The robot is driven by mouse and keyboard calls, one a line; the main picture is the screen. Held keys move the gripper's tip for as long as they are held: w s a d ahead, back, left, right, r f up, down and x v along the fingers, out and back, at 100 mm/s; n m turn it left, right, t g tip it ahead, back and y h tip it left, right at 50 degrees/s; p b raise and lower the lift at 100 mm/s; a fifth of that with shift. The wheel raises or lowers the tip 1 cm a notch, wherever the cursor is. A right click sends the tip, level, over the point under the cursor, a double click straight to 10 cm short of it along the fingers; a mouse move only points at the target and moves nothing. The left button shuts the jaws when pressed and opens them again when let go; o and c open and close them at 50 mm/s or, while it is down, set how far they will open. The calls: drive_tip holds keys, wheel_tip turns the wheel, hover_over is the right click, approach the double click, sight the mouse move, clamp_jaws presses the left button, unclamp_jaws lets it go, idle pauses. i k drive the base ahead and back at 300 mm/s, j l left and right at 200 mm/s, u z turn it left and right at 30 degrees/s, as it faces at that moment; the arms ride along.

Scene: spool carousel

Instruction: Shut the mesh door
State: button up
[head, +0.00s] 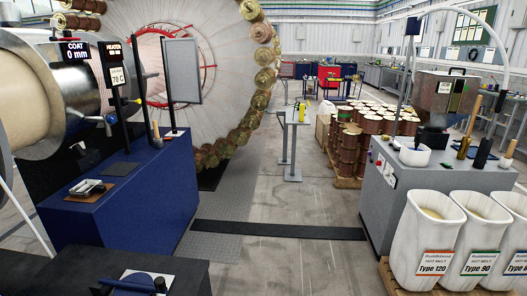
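A pale grey framed panel (182,72), which looks like the mesh door, stands upright in front of the large spool carousel (258,55) at upper left. It is seen at an angle, and its fine mesh is too small to make out. Its lower edge is above the back end of the blue cabinet (130,205). I cannot tell where its hinge or latch is, or how far it stands open. My gripper is not in view.
A dark strip (280,230) crosses the clear grey floor aisle. A small grey stand (292,120) is farther back. A grey workbench (430,185) and white tubs (430,235) line the right. Stacked copper spools (350,145) stand behind. A dark surface (50,272) is near, lower left.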

sight(173, 83)
drive_tip(key=i, duration=3.6)
drive_tip(key=i+u, duration=0.1)
drive_tip(key=i, duration=0.5)
drive_tip(key=i+l+u, duration=0.15)
drive_tip(key=i, duration=0.45)
drive_tip(key=i+l+u, duration=0.1)
drive_tip(key=i, duration=0.5)
drive_tip(key=i+l+u, duration=0.2)
drive_tip(key=i+u, duration=0.3)
drive_tip(key=i+l+u, duration=0.2)
drive_tip(key=u, duration=0.3)
drive_tip(key=i+l+u, duration=0.25)
drive_tip(key=l+u, duration=0.25)
drive_tip(key=i+l+u, duration=0.15)
drive_tip(key=l+u, duration=0.3)
drive_tip(key=l, duration=0.15)
drive_tip(key=i+l+u, duration=0.1)
drive_tip(key=l+u, duration=0.3)
drive_tip(key=l, duration=0.3)
drive_tip(key=l+u, duration=0.4)
drive_tip(key=l, duration=0.25)
drive_tip(key=l+u, duration=0.4)
drive_tip(key=l, duration=0.3)
drive_tip(key=z, duration=0.45)
drive_tip(key=k+l, duration=0.05)
drive_tip(key=l, duration=0.05)
